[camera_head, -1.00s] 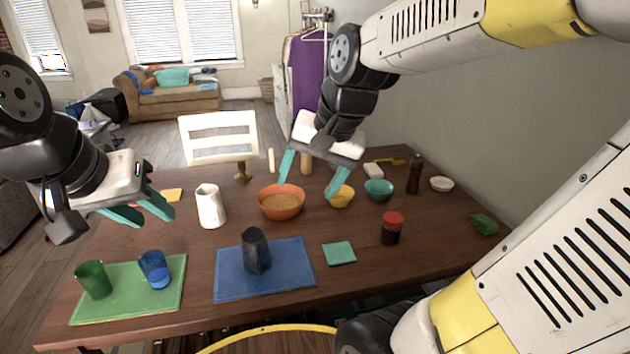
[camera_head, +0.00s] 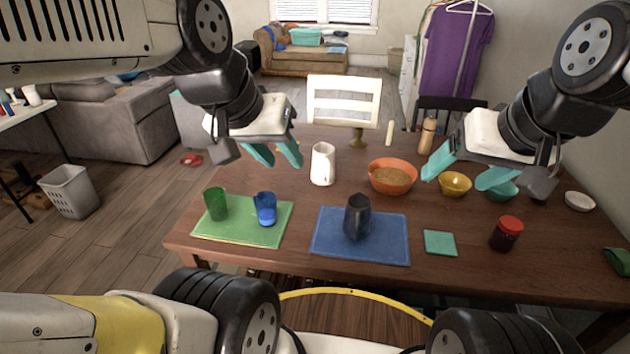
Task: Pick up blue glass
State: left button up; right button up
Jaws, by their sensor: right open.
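The blue glass (camera_head: 265,208) stands upright on the right part of a green mat (camera_head: 240,236) at the table's near left. A green glass (camera_head: 215,204) stands on the same mat to its left. My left gripper (camera_head: 275,157) is above the table, beyond and above the blue glass and apart from it. Its teal fingers are spread and nothing shows between them. My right gripper (camera_head: 466,176) is over the right side of the table, open and empty, near the yellow bowl.
A dark vase (camera_head: 357,217) stands on a blue mat (camera_head: 330,232) right of the green mat. A white pitcher (camera_head: 322,164), orange bowl (camera_head: 392,177), yellow bowl (camera_head: 455,184) and red-lidded jar (camera_head: 506,233) stand around. A white chair (camera_head: 343,100) is behind the table.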

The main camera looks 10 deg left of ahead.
aim_at(266, 214)
jog(key=j+u, duration=0.15)
jog(key=u, duration=0.25)
jog(key=j+u, duration=0.15)
jog(key=u, duration=0.2)
jog(key=i+j+u, duration=0.15)
jog(key=u, duration=0.25)
